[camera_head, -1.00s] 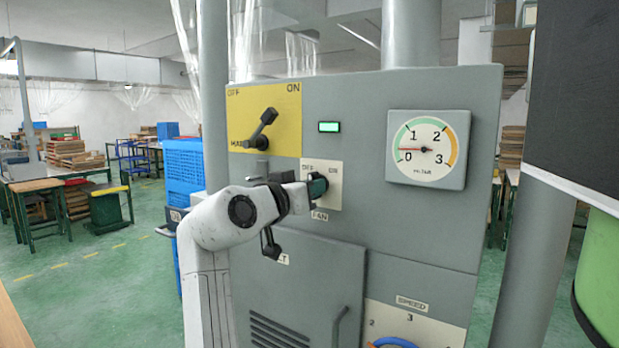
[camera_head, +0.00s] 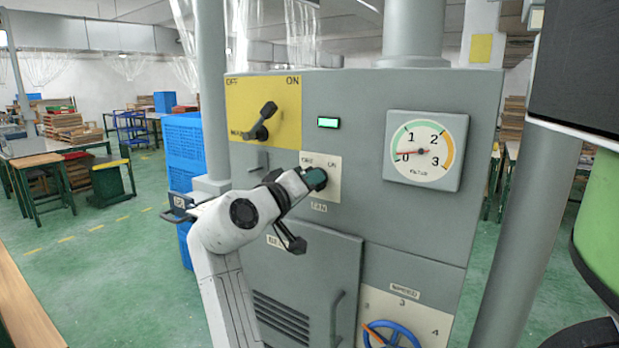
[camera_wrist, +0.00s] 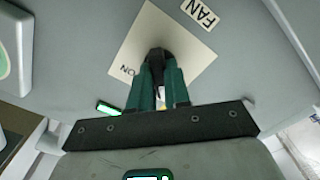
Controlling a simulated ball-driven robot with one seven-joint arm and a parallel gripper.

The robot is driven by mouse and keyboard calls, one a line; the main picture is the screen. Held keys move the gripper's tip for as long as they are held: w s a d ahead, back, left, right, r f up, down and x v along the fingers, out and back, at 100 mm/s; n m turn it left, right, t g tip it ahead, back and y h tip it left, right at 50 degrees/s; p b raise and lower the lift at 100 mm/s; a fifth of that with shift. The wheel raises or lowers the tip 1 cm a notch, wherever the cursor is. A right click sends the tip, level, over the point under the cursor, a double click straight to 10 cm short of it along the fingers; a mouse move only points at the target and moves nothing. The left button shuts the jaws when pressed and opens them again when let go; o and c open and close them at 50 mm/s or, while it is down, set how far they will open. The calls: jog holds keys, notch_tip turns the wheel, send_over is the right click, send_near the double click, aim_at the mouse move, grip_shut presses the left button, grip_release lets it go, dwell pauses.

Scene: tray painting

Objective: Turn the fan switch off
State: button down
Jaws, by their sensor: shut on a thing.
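The fan switch (camera_wrist: 159,54) is a dark knob on a cream plate (camera_head: 332,192) marked OFF and ON, with a FAN label (camera_head: 319,208) below. My gripper (camera_head: 316,179) is at this plate, on the grey panel, and its green fingers are shut on the knob. In the wrist view the two fingers (camera_wrist: 157,78) sit on either side of the knob. In the head view the fingers hide most of the knob, so its exact angle is hard to read.
Above left, a main lever (camera_head: 262,122) sits on a yellow plate. A small green light (camera_head: 328,122) is lit. A filter gauge (camera_head: 425,151) is to the right, its needle near 0. A blue speed wheel (camera_head: 392,332) is at the lower right. Blue crates (camera_head: 185,150) stand at the left.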

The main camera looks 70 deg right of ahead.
jog(key=shift+w+r, duration=0.1)
jog(key=shift+w, duration=0.05)
jog(key=c, duration=1.1)
grip_release()
jog(key=shift+a, duration=0.1)
jog(key=b+v, duration=0.2)
jog(key=v, duration=0.8)
jog(key=shift+a, duration=0.35)
jog(key=a+f+n+t+y, duration=0.2)
jog(key=f+n+t+y, duration=0.15)
jog(key=f, duration=1.05)
jog(key=a+f+n+t+y, duration=0.2)
jog(key=f+n+t+y, duration=0.15)
jog(key=f, duration=1.15)
jog(key=s+a+f+n+y, duration=0.1)
jog(key=s+a+f+y, duration=0.2)
jog(key=s+a+f, duration=0.2)
jog(key=s+a+f+n+g+y, duration=0.1)
jog(key=s+a+f+y, duration=0.2)
jog(key=a+f, duration=0.3)
jog(key=s+a+f+n+y, duration=0.2)
jog(key=s+a+f+y, duration=0.2)
jog(key=f, duration=0.5)
jog(key=shift+s+a+f+g, duration=0.15)
jog(key=shift+s+a+g, duration=0.15)
jog(key=shift+s+a, duration=0.95)
